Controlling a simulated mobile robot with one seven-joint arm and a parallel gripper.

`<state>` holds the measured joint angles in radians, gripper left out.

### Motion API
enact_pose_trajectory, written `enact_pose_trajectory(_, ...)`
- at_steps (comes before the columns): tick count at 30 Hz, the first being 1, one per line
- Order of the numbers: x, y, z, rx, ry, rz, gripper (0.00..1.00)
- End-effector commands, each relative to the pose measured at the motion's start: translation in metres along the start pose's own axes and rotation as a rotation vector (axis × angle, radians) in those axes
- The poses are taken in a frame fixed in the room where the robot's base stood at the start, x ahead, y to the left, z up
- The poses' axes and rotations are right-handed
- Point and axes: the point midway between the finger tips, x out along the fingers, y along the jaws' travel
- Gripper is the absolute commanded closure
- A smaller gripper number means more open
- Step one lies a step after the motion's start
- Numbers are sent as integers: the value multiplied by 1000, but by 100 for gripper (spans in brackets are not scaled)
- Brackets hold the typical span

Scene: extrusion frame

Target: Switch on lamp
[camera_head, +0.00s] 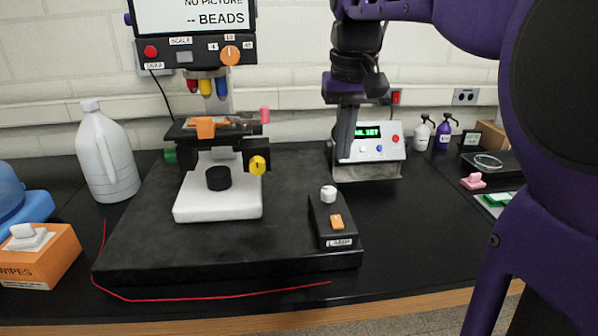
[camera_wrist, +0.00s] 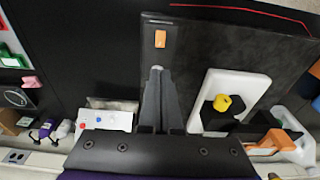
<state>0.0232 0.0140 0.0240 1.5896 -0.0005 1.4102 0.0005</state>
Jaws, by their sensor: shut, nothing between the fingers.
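The lamp control box (camera_head: 318,226) is a small black box at the right front of the dark base plate. It has a white knob (camera_head: 328,193), an orange rocker switch (camera_head: 336,222) and a small, hard-to-read label. In the wrist view the orange switch (camera_wrist: 160,39) lies beyond my fingertips, and the knob is mostly hidden near them. My gripper (camera_head: 344,156) is shut and empty, pointing down. In the head view it shows above and behind the box, in front of the display device; it appears apart from the switch. Its fingers also show in the wrist view (camera_wrist: 157,73).
A microscope with a white base (camera_head: 218,205) and a screen (camera_head: 194,17) reading "NO PICTURE -- BEADS" stands left of the box. A display device (camera_head: 368,160) stands behind. A white jug (camera_head: 106,155), orange wipes box (camera_head: 43,258) and red cord (camera_head: 210,297) lie left and front.

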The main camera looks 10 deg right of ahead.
Motion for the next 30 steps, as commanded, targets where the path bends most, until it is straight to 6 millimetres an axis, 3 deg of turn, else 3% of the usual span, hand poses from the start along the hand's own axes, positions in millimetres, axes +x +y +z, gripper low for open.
enact_pose_trajectory(14,6,0,1,0,-7,0,100)
enact_pose_trajectory(17,18,0,2,0,-9,0,100)
enact_pose_trajectory(30,109,0,2,1,-9,0,100)
